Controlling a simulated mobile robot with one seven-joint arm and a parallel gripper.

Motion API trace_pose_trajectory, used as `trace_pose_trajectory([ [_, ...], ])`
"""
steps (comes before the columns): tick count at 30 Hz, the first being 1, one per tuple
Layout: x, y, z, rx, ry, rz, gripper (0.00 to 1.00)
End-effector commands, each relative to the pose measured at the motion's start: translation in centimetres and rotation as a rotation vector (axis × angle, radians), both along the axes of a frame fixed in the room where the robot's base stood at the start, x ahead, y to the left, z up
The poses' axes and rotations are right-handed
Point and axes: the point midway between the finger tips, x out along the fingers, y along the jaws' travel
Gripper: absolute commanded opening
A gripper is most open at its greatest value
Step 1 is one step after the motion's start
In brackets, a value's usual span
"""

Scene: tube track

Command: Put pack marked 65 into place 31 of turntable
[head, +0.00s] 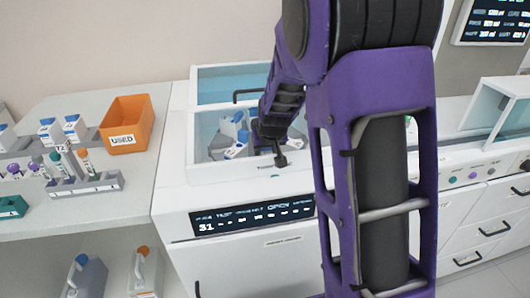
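The turntable machine (180,170) stands in the middle with its lid up, and its front display (250,216) reads 31. Inside its open well are white packs with blue caps (238,137). No number on any pack can be read, so I cannot tell which is marked 65. My gripper (281,158) is low at the right part of the well, close to these packs. My purple arm hides much of the well's right side. I cannot see whether the gripper holds anything, and place 31 cannot be made out.
The left bench holds an orange bin marked USED (127,125), a grey tube rack (85,188), a teal block (12,207) and more white packs (74,128). Jugs (85,277) stand below the bench. Another cabinet with an open clear lid (500,105) is at the right.

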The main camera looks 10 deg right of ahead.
Motion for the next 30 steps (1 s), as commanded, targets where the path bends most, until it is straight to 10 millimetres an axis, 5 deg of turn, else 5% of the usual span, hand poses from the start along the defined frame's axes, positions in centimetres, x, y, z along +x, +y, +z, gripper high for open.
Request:
trace_pose_trajectory([
  [14,0.01,-0.01,-0.17,0.000,0.000,0.000,0.00],
  [15,0.01,-0.02,-0.17,0.000,0.000,0.000,0.47],
  [20,0.01,-0.01,-0.17,0.000,0.000,0.000,0.76],
  [30,-0.10,0.00,0.06,0.000,0.000,0.000,0.77],
])
